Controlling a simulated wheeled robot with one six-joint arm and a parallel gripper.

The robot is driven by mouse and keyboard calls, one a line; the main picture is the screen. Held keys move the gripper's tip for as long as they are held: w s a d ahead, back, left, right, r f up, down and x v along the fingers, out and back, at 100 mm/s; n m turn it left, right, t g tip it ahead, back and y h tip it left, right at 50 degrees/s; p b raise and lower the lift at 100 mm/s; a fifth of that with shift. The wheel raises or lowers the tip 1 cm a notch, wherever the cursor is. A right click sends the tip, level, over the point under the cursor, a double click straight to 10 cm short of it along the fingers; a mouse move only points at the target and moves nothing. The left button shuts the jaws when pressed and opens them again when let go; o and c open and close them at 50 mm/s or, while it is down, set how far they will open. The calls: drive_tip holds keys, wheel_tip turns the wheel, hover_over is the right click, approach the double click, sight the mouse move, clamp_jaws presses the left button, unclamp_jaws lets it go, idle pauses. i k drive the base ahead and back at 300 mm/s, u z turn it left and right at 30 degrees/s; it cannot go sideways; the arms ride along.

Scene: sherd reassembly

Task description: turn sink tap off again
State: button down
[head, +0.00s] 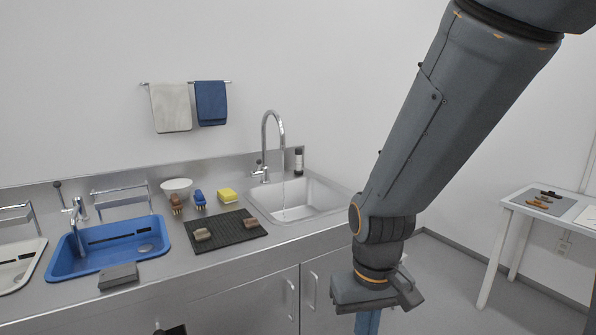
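A thin, pale stream of water (284,192) seems to fall from the spout into the basin. My gripper (376,292) hangs low in front of the counter, to the right of and below the sink, well apart from the tap. Its fingers do not show clearly, so I cannot tell whether it is open. A blue piece (367,322) shows under it, cut off by the frame edge.
A dark ribbed mat (240,236) with sherds lies left of the sink. Behind it are brushes (199,198), a yellow sponge (227,195) and a white bowl (177,186). A blue basin (75,262) with another tap stands left. A white table (520,205) is at right.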

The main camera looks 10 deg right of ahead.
sight(253, 174)
drive_tip(key=z, duration=0.4)
drive_tip(key=k, duration=0.85)
drive_tip(key=u, duration=0.4)
drive_tip(key=i, duration=0.6)
drive_tip(key=u, duration=0.6)
drive_tip(key=i, duration=0.6)
drive_tip(key=z, duration=0.7)
drive_tip(key=i, duration=0.8)
drive_tip(key=z, duration=0.85)
